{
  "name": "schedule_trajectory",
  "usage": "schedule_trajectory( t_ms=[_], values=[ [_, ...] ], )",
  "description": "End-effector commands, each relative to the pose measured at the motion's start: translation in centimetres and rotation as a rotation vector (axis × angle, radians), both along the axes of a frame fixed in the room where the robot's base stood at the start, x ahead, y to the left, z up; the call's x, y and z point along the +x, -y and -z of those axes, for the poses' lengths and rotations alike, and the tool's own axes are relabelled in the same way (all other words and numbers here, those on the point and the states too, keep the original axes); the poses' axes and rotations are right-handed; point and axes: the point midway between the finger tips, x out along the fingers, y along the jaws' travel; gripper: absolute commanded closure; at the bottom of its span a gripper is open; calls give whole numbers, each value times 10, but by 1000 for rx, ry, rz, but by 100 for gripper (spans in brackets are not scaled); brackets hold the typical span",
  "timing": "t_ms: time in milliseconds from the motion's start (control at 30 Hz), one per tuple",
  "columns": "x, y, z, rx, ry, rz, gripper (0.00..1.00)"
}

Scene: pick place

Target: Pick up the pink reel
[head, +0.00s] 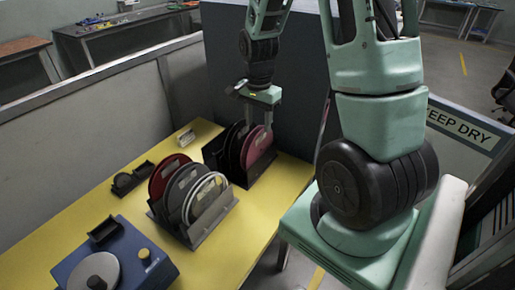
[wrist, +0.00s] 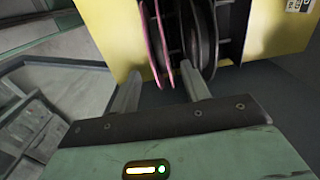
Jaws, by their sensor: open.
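The pink reel (head: 258,147) stands upright at the right end of the rear dark rack (head: 238,184) on the yellow table. In the wrist view the pink reel (wrist: 161,45) shows edge-on as two thin pink rims. My gripper (head: 257,118) is open and points down over the reel's upper edge. In the wrist view the near edge of the reel lies between the two fingertips of my gripper (wrist: 163,78), with a gap on each side. Whether a finger touches it I cannot tell.
Black reels (wrist: 203,35) stand close beside the pink one, near the right finger. A front rack (head: 212,220) holds a red reel (head: 166,174) and several grey ones. A blue device (head: 130,262) sits at the table's front. A dark panel (head: 303,85) rises behind the rear rack.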

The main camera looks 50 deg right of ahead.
Motion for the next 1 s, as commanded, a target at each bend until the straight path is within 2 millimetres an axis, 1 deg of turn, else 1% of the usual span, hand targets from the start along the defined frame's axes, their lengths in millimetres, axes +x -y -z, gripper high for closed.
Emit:
schedule_trajectory(
  t_ms=[33, 167, 267, 533, 667, 867, 900, 967, 1000],
  values=[
    [0, 0, 5, 1, -2, 0, 54],
    [0, 0, 11, 1, 0, 0, 54],
    [-1, -1, 20, 3, -3, 0, 54],
    [0, -2, 55, 2, -3, -1, 54],
    [1, -2, 62, 0, 0, 0, 54],
    [1, -2, 62, 0, 1, 0, 54],
    [1, -2, 62, 0, 1, 0, 65],
    [1, -2, 62, 0, 1, -1, 81],
    [1, -2, 62, 0, 1, -1, 93]
  ],
)
